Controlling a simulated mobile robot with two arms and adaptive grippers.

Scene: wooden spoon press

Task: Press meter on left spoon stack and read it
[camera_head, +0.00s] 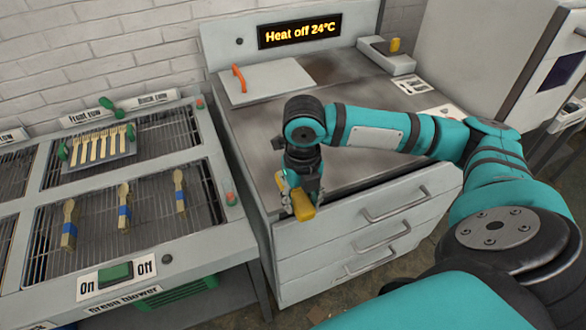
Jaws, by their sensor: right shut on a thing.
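The left spoon stack (69,237) is a small wooden bundle with a blue band, on the front row of the wire rack at left. A middle banded stack (123,196) and a right banded stack (179,180) lie beside it. My right gripper (295,196) is shut on a yellow thing (303,207), which looks like the meter. It holds it over the front edge of the grey bench, well to the right of the stacks. The meter's display cannot be made out. My left gripper is not in view.
A tray of pale wooden pieces (102,145) with green handles sits on the back row. A green switch (115,273) is on the rack's front edge. The bench (330,130) has a lidded plate with an orange handle (239,78) and a sign (300,32) reading "Heat off 24°C".

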